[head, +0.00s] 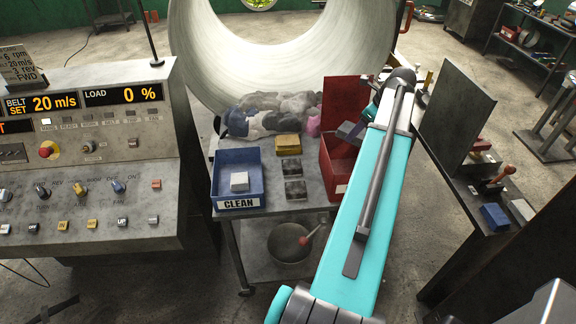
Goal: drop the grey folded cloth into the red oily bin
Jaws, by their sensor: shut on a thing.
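A grey-blue folded cloth (350,132) shows in the mouth of the red bin (333,173), left of my teal arm link. The cloth is at about the height of the bin's rim. The bin stands at the right end of the metal table, with its red back panel raised. My gripper (364,128) is mostly hidden behind my own arm link, at the right edge of the cloth, and is shut on it. The fingertips and the bin's right side are hidden. I cannot tell whether the cloth touches the bin.
A blue tray labelled CLEAN (237,203) holds a white block. A yellow folded cloth (288,147) and two dark pads (293,190) lie between tray and bin. A rag heap (270,115) lies behind. A control console (90,160) stands left, a dark bench right.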

